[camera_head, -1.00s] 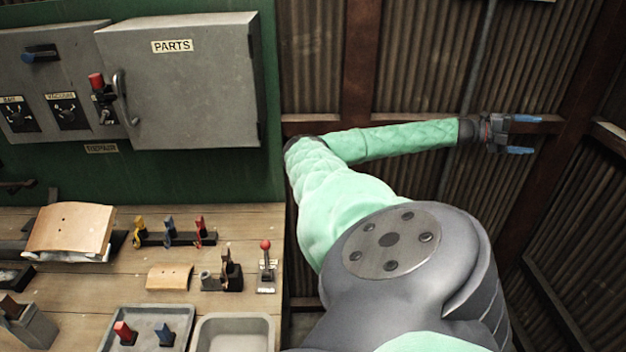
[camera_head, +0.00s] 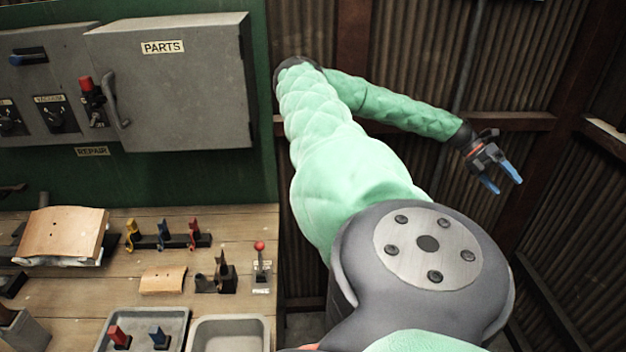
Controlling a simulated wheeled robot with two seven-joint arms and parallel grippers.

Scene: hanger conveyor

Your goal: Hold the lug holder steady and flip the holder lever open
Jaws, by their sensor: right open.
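A small dark fixture with an upright part (camera_head: 222,278) stands on the workbench near its right edge; it looks like the lug holder, but I cannot be sure. Just right of it is an upright lever with a red knob (camera_head: 261,262) on a small base. I cannot tell whether this is the holder lever. My right gripper (camera_head: 503,182) is open and empty, with blue fingertips. It is far right of the bench, in front of the corrugated wall, touching nothing. My left gripper is not in view.
A grey PARTS cabinet (camera_head: 175,95) hangs behind.

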